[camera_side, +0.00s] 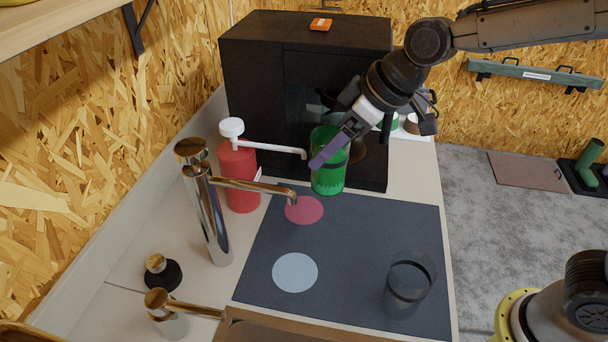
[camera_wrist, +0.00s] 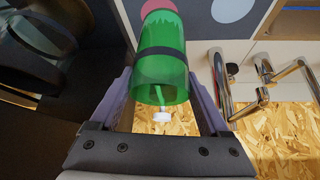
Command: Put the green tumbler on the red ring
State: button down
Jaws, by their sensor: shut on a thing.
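The green tumbler (camera_side: 329,174) is see-through, with a dark band around it in the wrist view (camera_wrist: 160,71). My gripper (camera_side: 335,146) is shut on it, with a purple finger on each side in the wrist view (camera_wrist: 162,88). The tumbler is roughly upright, just behind the red ring in the side view; I cannot tell how far its base is above the mat. The red ring (camera_side: 304,210) is a flat pinkish-red disc on the dark mat (camera_side: 345,250). In the wrist view, the red ring (camera_wrist: 157,8) is partly hidden behind the tumbler's base.
A red pump bottle (camera_side: 239,178) and brass-topped tap (camera_side: 207,215) stand left, their spouts reaching toward the ring and tumbler. A black box (camera_side: 262,80) stands behind. A pale blue disc (camera_side: 295,272) and clear dark-banded tumbler (camera_side: 408,284) are on the mat.

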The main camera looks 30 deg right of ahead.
jog(key=shift+d+x, duration=0.2)
jog(key=shift+x, duration=2.35)
jog(key=shift+d+x, duration=0.2)
jog(key=shift+x, duration=2.35)
jog(key=shift+f, duration=0.3)
grip_release()
